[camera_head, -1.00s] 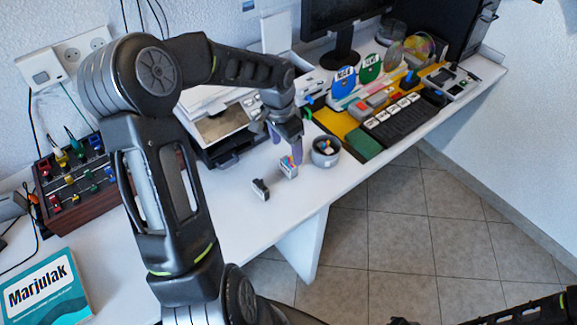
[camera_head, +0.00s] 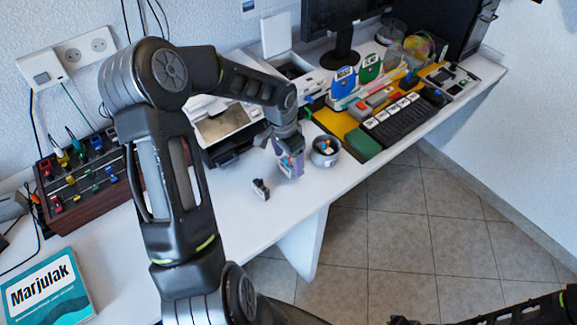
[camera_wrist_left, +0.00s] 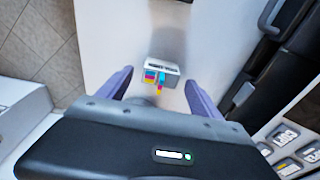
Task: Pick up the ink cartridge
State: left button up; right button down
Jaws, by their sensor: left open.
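The ink cartridge (camera_wrist_left: 161,70), a small grey-white block with cyan, magenta and yellow markings, stands on the white desk. It shows between the fingers of my left gripper (camera_wrist_left: 158,91) in the left wrist view, just ahead of the fingertips' middle. The purple fingers are spread apart, with a gap on each side of it. In the head view, my left gripper (camera_head: 289,166) is low over the desk, and its fingers partly hide the cartridge (camera_head: 292,171). A small dark block with a light part (camera_head: 261,189) stands to its left. My right gripper cannot be made out.
A grey round cup (camera_head: 325,152) with small coloured things stands close right of the left gripper. A printer (camera_head: 222,125) is behind it. The desk's front edge is near.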

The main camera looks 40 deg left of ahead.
aim_at(288, 158)
pick_arm(q)
jog(key=shift+c, duration=0.3)
jog(key=c, duration=1.5)
notch_tip(288, 158, up, 10)
jog(key=shift+r+b, duration=0.1)
jog(key=shift+b, duration=0.2)
